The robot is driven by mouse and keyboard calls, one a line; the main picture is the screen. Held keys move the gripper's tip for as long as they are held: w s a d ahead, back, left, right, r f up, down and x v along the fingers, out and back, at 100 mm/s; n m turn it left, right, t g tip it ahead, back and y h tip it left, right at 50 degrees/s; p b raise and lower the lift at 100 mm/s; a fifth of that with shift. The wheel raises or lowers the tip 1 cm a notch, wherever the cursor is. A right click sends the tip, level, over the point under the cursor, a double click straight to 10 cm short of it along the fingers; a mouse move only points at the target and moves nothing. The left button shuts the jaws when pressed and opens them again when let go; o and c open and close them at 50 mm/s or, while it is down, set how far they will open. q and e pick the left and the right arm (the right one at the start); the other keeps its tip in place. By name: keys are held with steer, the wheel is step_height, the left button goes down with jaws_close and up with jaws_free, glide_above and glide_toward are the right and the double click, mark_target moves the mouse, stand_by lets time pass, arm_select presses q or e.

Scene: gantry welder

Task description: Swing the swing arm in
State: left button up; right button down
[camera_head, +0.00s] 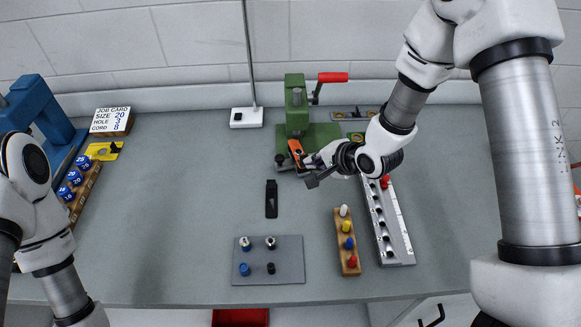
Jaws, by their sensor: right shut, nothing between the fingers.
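A green machine (296,107) with a red-handled lever (332,77) stands at the back middle of the bench. A short orange bar (296,149), which looks like the swing arm, sticks out at the front of its green base. My right gripper (311,179) is shut and empty, just in front and to the right of the orange bar. Its fingers are close to the bar; I cannot tell whether they touch. The gripper and wrist hide part of the base's front right. My left arm shows at the left edge, but its gripper is out of the picture.
A black piece (271,199) lies in front of the machine. A grey plate (268,262) with several pegs, a wooden peg block (347,243) and a long metal rail (389,222) stand nearer. A job card (111,120) and blue machine are left. The left-middle bench is clear.

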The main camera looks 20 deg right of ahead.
mark_target(282, 163)
steer(key=p+x, duration=0.2)
steer(key=x, duration=0.8)
steer(key=shift+a, duration=0.1)
steer(key=shift+w+a+f, duration=0.15)
steer(key=shift+w+f, duration=0.2)
steer(key=shift+w, duration=0.1)
arm_select(q)
steer(key=shift+w+a+r, duration=0.1)
steer(key=shift+w+r, duration=0.15)
steer(key=shift+r, duration=0.25)
steer(key=shift+w+a+r, duration=0.1)
steer(key=shift+w+r, duration=0.1)
steer(key=shift+r, duration=0.25)
arm_select(e)
steer(key=shift+r, duration=0.1)
